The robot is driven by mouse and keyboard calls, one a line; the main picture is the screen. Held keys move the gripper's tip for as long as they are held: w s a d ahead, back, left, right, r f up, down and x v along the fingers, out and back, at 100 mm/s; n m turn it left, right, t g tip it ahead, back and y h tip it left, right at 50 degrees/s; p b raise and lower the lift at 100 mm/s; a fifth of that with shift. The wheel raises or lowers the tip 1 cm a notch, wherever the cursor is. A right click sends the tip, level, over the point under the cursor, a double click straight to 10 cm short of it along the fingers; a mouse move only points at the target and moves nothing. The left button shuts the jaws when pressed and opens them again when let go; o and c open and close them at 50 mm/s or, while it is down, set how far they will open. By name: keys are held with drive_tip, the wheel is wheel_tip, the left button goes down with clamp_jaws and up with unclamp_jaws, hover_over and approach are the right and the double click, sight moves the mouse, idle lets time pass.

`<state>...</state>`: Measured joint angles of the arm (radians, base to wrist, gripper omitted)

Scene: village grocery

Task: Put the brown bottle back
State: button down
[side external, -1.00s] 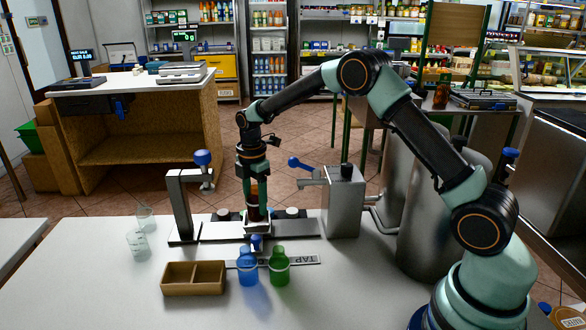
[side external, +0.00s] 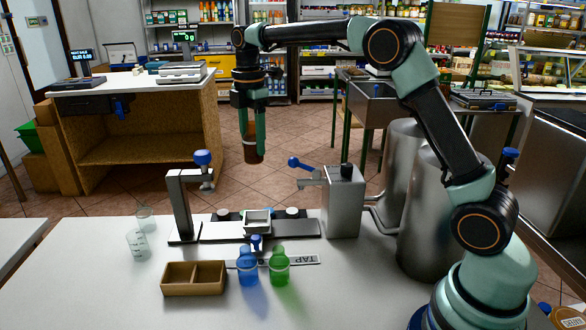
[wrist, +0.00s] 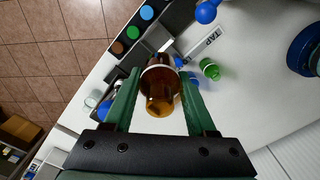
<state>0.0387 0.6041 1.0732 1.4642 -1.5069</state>
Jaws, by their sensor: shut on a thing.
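The brown bottle (side external: 253,153) hangs upright in the air above the counter fittings, with a pale band around it. My gripper (side external: 253,140) is shut on it, a green finger on each side. In the wrist view the amber bottle (wrist: 160,88) sits between the fingers of my gripper (wrist: 159,100). Below it, a small square metal holder (side external: 257,222) stands open and empty on the dark rail (side external: 215,231). In the wrist view a dark strip bears blue (wrist: 147,12), green (wrist: 132,32) and brown (wrist: 118,48) round marks.
A blue bottle (side external: 247,271) and a green bottle (side external: 279,269) stand in front of the rail. A two-compartment wooden tray (side external: 194,278) is left of them. Tap posts (side external: 182,205) (side external: 344,200) flank the rail. Clear cups (side external: 137,242) stand at left.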

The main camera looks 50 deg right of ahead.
drive_tip(key=s+a+f+m, duration=0.1)
drive_tip(key=s+f+m, duration=0.3)
drive_tip(key=s+f, duration=0.45)
drive_tip(key=s+a+f+m, duration=0.1)
drive_tip(key=s+f+m, duration=0.35)
drive_tip(key=s, duration=0.75)
drive_tip(key=shift+n, duration=0.35)
drive_tip(key=shift+w+d+f, duration=0.1)
drive_tip(key=shift+w+f, duration=0.05)
drive_tip(key=shift+f, duration=3.5)
drive_tip(key=shift+f, duration=0.4)
drive_tip(key=shift+c, duration=0.7)
unclamp_jaws()
drive_tip(key=shift+o, duration=0.7)
wheel_tip(320, 180, up, 8)
